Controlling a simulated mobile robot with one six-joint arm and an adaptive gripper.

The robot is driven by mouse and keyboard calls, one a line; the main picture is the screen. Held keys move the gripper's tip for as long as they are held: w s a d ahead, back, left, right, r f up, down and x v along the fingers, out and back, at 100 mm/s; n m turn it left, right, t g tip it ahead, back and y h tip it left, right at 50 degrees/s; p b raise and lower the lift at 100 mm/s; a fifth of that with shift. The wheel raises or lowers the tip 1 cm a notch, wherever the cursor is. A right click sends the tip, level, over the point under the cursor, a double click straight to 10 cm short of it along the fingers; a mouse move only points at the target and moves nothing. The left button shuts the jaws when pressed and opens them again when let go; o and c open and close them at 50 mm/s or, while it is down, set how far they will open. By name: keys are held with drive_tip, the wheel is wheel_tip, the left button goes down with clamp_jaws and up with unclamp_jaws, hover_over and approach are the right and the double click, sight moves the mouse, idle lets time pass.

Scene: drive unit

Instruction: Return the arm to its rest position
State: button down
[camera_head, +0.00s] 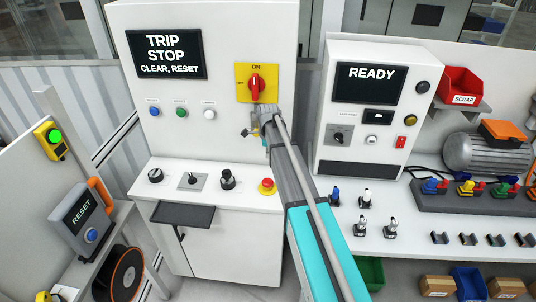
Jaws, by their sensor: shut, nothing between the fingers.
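My arm (300,190), grey and turquoise, reaches up from the bottom of the picture to the white control cabinet. At its far end is my gripper (262,113), small and seen from behind, just below the red rotary switch (256,84) on its yellow plate. The gripper is shut and empty. I cannot tell whether it touches the cabinet face. The red handle stands upright, towards the ON mark.
The cabinet's screen (165,54) reads TRIP STOP, CLEAR, RESET. Its ledge carries knobs and a red stop button (266,187). A READY panel (368,86) stands close on the arm's right, above a bench with small parts. A RESET box (80,220) is at left.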

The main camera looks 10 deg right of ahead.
drive_tip(key=shift+s, duration=0.1)
drive_tip(key=s+f+n+b, duration=0.3)
drive_tip(key=s+n, duration=0.4)
drive_tip(key=s, duration=0.2)
drive_tip(key=s+f+n+b, duration=0.3)
drive_tip(key=s+n, duration=0.4)
drive_tip(key=s, duration=0.3)
drive_tip(key=s+a+f+n+b, duration=0.1)
drive_tip(key=s+f+n+b, duration=0.3)
drive_tip(key=s+n, duration=0.3)
drive_tip(key=s, duration=0.3)
drive_tip(key=shift+n, duration=0.3)
drive_tip(key=shift+s, duration=0.1)
